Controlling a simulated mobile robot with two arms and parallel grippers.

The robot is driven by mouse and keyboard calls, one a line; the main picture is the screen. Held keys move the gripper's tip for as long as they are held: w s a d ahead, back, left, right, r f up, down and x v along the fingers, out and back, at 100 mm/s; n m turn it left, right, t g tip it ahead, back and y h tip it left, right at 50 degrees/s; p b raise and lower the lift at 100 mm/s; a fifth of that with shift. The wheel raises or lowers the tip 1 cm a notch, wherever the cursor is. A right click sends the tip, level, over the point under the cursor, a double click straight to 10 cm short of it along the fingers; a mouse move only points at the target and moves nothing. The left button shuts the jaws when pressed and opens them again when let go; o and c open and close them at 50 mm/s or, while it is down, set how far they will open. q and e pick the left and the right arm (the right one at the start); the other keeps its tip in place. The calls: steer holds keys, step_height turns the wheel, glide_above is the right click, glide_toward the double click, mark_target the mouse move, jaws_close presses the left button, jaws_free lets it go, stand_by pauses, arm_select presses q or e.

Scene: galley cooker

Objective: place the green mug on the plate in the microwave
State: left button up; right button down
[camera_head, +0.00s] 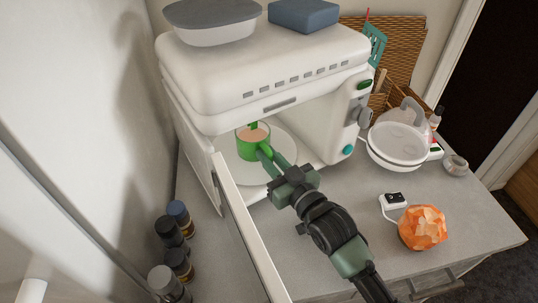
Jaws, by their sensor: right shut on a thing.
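The green mug (246,149), with a pinkish-brown content showing at its top, is inside the open white microwave (265,85). It appears upright over the pale round plate (286,139); I cannot tell whether its base touches the plate. My right gripper (267,154) reaches in from the lower right and is shut on the mug at its near right side. The fingertips are partly hidden against the mug. The microwave door (245,228) stands open toward the front. My left gripper is not in view.
Several dark-lidded jars (178,262) stand left of the door. Right of the microwave are a white appliance with a clear lid (398,138), an orange faceted object (422,227) and a small white device (393,200). Containers (212,22) sit on top. The counter's front middle is clear.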

steer(key=shift+r, duration=0.15)
steer(key=c, duration=1.4)
jaws_free()
steer(key=shift+f, duration=0.25)
steer(key=b+v, duration=0.1)
steer(key=v, duration=0.9)
steer(key=shift+s+d+b, duration=0.2)
steer(key=shift+s+b, duration=0.15)
steer(key=shift+s+d+r, duration=0.1)
steer(key=shift+s+d, duration=0.25)
steer(key=shift+s, duration=0.15)
